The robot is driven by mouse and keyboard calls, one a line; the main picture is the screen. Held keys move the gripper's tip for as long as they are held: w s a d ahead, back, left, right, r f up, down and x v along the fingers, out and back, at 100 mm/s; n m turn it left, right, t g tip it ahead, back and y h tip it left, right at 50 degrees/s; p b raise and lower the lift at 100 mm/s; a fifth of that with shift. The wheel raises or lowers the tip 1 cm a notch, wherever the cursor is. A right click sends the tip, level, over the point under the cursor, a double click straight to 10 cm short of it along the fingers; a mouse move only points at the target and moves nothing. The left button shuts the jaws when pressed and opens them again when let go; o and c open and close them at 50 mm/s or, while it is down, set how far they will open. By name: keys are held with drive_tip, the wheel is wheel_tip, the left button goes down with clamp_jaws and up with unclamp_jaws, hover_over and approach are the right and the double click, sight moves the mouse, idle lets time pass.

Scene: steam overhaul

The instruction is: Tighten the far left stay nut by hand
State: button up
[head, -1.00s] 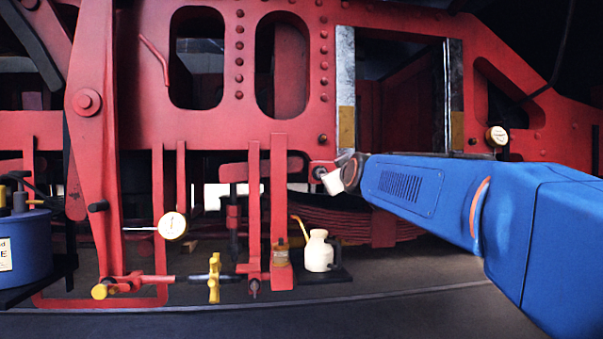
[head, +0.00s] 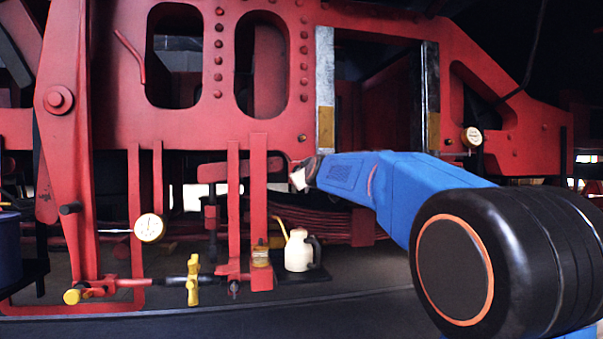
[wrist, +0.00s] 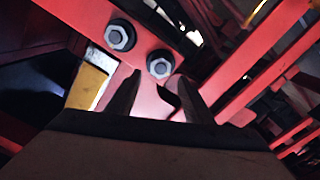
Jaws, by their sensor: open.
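Two grey hexagonal nuts on dark round washers sit on a red bar in the wrist view. One nut (wrist: 120,37) is at upper left, the other nut (wrist: 160,66) is lower and to its right. I cannot tell for sure which is the far left stay nut. My gripper (wrist: 160,92) is open and empty. Its dark fingers point toward the lower right nut, which appears just beyond and between the tips, apart from them. In the head view my gripper (head: 303,174) is small, near the red frame left of the grey post; its fingers and the nuts are not clear there.
The red frame (head: 190,125) fills the back. Below are a cream oil can (head: 298,250), a yellow-handled valve (head: 193,280) and a white gauge (head: 149,228). Red bars (wrist: 265,45) run close on the wrist view's right.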

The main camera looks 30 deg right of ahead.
drive_tip(key=shift+x, duration=1.6)
drive_tip(key=c, duration=1)
drive_tip(key=shift+c, duration=0.2)
drive_tip(key=shift+m, duration=0.3)
drive_tip(key=shift+s+d+f+m, duration=0.1)
drive_tip(key=shift+d+m, duration=0.1)
drive_tip(key=shift+m, duration=2.6)
drive_tip(key=shift+s+d+f+m, duration=0.1)
drive_tip(key=shift+d+m, duration=0.1)
drive_tip(key=shift+m, duration=2.6)
drive_tip(key=shift+d+f+m, duration=0.1)
drive_tip(key=shift+d+m, duration=0.1)
drive_tip(key=shift+m, duration=2.6)
